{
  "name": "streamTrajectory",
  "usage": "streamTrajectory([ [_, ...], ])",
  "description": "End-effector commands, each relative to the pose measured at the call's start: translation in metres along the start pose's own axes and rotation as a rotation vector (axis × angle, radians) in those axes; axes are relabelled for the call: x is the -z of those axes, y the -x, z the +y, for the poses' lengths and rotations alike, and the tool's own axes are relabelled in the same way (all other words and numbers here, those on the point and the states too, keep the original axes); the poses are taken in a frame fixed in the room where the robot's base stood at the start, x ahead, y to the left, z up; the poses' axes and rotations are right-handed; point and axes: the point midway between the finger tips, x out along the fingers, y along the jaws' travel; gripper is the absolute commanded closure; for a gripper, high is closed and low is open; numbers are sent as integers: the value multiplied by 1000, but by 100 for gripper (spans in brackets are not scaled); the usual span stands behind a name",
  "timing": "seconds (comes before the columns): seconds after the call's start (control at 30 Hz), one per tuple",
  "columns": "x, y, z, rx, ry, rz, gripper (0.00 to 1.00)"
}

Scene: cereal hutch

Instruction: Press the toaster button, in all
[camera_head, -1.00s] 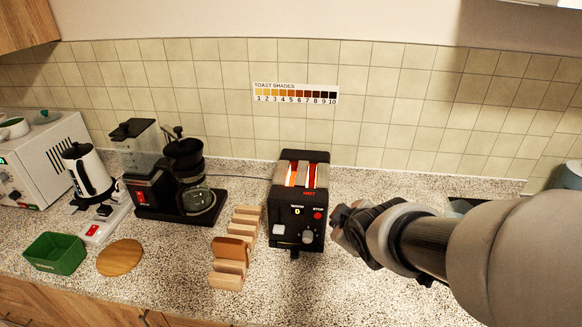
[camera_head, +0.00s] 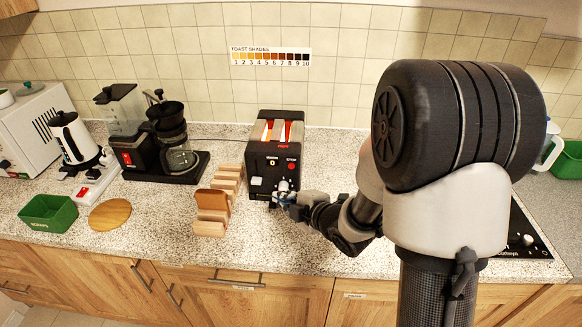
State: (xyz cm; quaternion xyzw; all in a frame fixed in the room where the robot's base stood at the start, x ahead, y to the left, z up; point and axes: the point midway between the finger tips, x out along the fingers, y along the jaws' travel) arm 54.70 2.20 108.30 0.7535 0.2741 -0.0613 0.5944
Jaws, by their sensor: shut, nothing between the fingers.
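The black toaster (camera_head: 266,150) stands on the speckled counter against the tiled wall. Its slots glow orange. Its front has a lit display, a red stop button (camera_head: 292,166), a pale lever at the lower left and a dial at the lower right. My gripper (camera_head: 281,195) is shut and empty, with its tips at the lower right of the toaster's front. It hides most of the dial, and I cannot tell whether it touches the front. The red button shows just above my gripper.
A wooden toast rack (camera_head: 216,205) with a slice of toast stands close left of the toaster. A coffee maker (camera_head: 172,145), a kettle (camera_head: 75,140), a green box (camera_head: 48,213) and a round board (camera_head: 109,214) are further left. A hob (camera_head: 525,238) is at right.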

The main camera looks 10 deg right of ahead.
Motion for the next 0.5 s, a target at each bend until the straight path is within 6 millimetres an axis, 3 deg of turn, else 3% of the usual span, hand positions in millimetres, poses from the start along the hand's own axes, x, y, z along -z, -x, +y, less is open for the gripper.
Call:
streamTrajectory([
  [0.27, -6, -8, 8, 0, -2, -1, 100],
  [0.5, -23, -31, 26, 0, -1, -1, 100],
])
